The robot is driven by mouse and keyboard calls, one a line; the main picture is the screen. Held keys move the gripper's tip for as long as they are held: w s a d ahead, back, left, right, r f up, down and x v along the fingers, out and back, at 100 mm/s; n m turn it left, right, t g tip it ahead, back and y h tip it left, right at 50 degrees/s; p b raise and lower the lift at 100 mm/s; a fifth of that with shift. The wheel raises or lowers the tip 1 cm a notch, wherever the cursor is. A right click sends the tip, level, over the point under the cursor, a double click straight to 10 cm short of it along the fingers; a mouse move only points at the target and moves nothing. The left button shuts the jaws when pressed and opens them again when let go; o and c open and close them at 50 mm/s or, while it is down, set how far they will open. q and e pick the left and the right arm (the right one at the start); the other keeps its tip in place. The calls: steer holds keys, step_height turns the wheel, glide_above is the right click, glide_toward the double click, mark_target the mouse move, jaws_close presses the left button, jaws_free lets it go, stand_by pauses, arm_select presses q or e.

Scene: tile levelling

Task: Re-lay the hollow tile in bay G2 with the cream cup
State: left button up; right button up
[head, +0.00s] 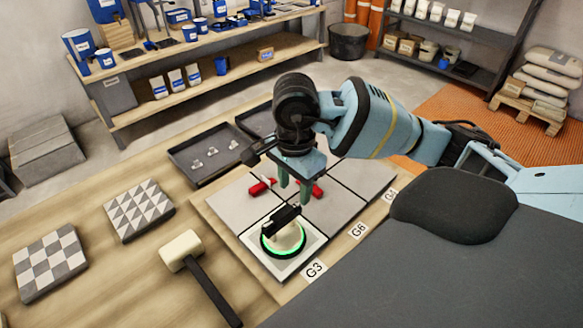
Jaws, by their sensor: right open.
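The cream cup (290,236) has a black handle on top and a glowing green ring around its base. It stands on the pale tile (288,270) at the front corner of the tile grid, beside the G3 label (314,270). My right gripper (294,187) points down, open and empty, above and behind the cup, apart from its handle. No G2 label is readable, so I cannot tell which tile is in that bay. Red parts (262,187) show on both sides of the gripper fingers; their middle is hidden. My left gripper is out of view.
A mallet (181,249) and two patterned tiles (138,209) (50,262) lie on the wooden table left of the grid. A dark tray (207,158) with small metal pieces sits behind them. My right arm crosses over the grid's far right.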

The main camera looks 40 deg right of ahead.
mark_target(294, 206)
step_height(294, 206, down, 6)
steer(key=shift+r, duration=0.1)
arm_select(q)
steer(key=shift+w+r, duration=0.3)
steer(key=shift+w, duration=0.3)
arm_select(e)
steer(key=shift+w+f, duration=0.1)
steer(key=shift+f, duration=0.65)
jaws_close()
jaws_free()
steer(key=shift+r, duration=0.1)
